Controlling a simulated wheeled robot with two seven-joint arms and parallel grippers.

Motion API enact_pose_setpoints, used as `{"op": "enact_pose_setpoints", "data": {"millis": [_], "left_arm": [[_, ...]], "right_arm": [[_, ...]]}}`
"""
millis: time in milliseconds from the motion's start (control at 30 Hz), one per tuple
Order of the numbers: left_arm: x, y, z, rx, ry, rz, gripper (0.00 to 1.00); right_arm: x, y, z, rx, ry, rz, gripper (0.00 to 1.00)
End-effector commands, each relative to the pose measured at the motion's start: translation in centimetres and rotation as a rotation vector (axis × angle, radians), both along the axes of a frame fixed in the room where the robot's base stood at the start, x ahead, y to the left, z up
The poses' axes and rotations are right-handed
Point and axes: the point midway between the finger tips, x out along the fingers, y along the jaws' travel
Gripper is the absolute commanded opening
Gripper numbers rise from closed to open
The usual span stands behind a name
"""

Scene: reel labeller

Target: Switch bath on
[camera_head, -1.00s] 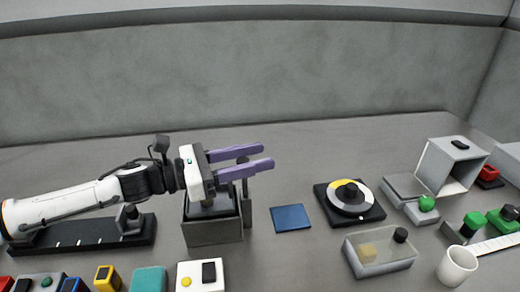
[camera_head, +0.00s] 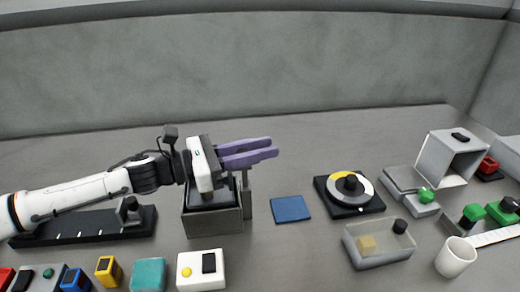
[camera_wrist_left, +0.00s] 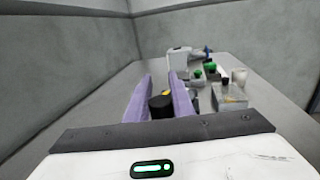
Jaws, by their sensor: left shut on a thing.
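A grey open-topped box (camera_head: 213,222), which looks like the bath, stands on the table at centre left, with a dark inside. A thin grey post (camera_head: 247,203) stands at its right side. My left gripper (camera_head: 262,151) reaches over the box, its purple fingers close together above the post. In the left wrist view a black round knob (camera_wrist_left: 160,106) sits between the fingers, and the left gripper (camera_wrist_left: 161,90) is shut on it. The knob is hidden behind the fingers in the head view, so its join to the post cannot be seen. My right gripper is not in view.
A blue pad (camera_head: 291,209) and a black-knobbed dial (camera_head: 350,195) lie to the right. A clear tray (camera_head: 378,246) and a white mug (camera_head: 456,257) stand at the front right. A white switch box (camera_head: 201,272) is in front. A black rail (camera_head: 85,229) lies under my left arm.

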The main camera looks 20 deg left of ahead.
Motion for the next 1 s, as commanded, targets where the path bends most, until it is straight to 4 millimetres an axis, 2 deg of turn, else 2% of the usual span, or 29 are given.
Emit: {"op": "enact_pose_setpoints", "data": {"millis": [33,100,267,400,767,800,900,1000], "left_arm": [[-0.1,-0.1,-1.9,0.003,0.005,-0.001,0.0],[-0.1,-0.1,-3.4,0.004,0.005,-0.001,0.0],[-0.1,0.0,-5.6,0.003,0.006,0.0,0.0],[-0.1,0.0,-6.4,0.002,0.005,0.0,0.0],[-0.1,0.0,-6.7,0.006,0.008,0.0,0.0],[-0.1,0.0,-6.7,0.006,0.01,0.0,0.26],[-0.1,0.0,-6.6,0.006,0.008,0.0,0.4],[-0.1,0.0,-6.5,0.005,0.006,0.0,0.4]], "right_arm": [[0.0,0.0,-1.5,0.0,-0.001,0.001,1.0],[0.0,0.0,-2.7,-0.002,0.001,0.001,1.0],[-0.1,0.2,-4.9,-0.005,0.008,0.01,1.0],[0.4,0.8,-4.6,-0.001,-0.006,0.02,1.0],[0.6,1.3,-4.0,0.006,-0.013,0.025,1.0],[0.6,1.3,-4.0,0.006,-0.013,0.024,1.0],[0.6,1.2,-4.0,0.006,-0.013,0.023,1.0],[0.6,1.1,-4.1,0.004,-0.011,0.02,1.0]]}}
